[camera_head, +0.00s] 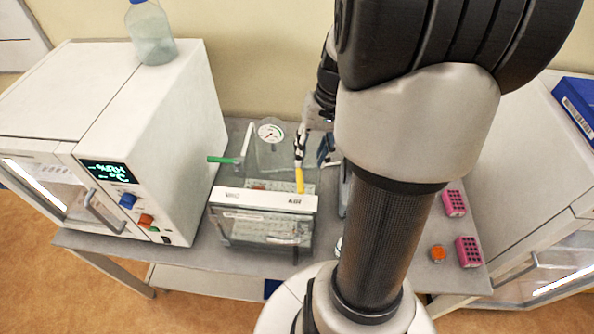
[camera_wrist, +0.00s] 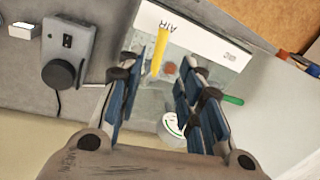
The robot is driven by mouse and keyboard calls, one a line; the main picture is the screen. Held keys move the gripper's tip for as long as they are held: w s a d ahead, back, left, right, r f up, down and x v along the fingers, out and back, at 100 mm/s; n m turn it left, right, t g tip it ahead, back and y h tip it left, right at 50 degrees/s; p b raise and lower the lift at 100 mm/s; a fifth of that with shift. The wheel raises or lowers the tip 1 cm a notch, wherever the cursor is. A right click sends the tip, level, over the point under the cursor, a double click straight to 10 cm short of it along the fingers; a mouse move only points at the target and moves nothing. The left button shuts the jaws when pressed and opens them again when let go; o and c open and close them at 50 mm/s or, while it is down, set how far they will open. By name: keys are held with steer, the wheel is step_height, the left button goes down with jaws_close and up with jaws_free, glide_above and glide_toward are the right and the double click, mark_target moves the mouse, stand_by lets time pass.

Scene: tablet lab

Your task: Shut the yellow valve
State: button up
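The yellow valve's handle (camera_head: 299,180) is at the right side of a clear chamber (camera_head: 262,235), pointing toward the AIR label on the white front strip (camera_head: 262,200). It also shows in the wrist view (camera_wrist: 159,50), between the blue finger pads. My gripper (camera_head: 313,148) is just behind it in the head view. In the wrist view my gripper (camera_wrist: 160,68) is open, with gaps on both sides of the handle. The valve's base is not clearly visible. A green valve handle (camera_head: 222,160) points sideways at the chamber's left, near the VAC label.
A round gauge (camera_head: 270,131) stands at the chamber's back. A white oven (camera_head: 150,130) with a bottle (camera_head: 150,35) on top stands at left. Pink racks (camera_head: 468,252) and an orange item (camera_head: 437,253) lie at right. A grey device with a black knob (camera_wrist: 60,75) is beside the chamber.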

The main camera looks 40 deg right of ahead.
mark_target(301, 182)
steer(key=f, duration=0.3)
steer(key=a+f, duration=0.1)
steer(key=f, duration=0.2)
steer(key=w+f, duration=0.1)
steer(key=f, duration=0.3)
steer(key=shift+w+a, duration=0.1)
steer(key=shift+a, duration=0.15)
jaws_close()
